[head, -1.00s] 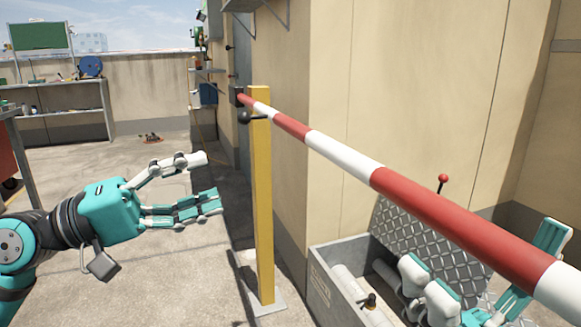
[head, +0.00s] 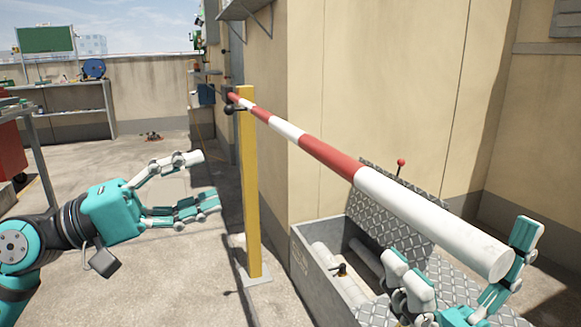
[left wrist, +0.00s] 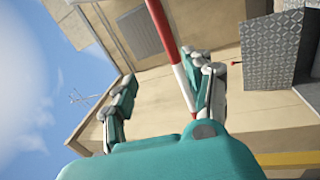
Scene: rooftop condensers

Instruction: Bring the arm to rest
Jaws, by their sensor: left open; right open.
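The red and white striped barrier arm (head: 325,155) runs from a dark fitting by the yellow post (head: 252,190) toward me. Its white free end is at lower right. It also shows in the left wrist view (left wrist: 177,60). A black knob (head: 236,107) is near the post's top. My left gripper (head: 208,178) is open and empty, left of the post and apart from the barrier arm. My right gripper (head: 460,262) is open, its fingers below and beside the free end. I cannot tell whether it touches the pole.
An open grey box (head: 305,262) with pipes inside and a raised tread-plate lid (head: 400,225) stands beneath the pole. A beige wall (head: 400,80) is behind it. A workbench (head: 70,112) stands far left. The floor between bench and post is mostly clear.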

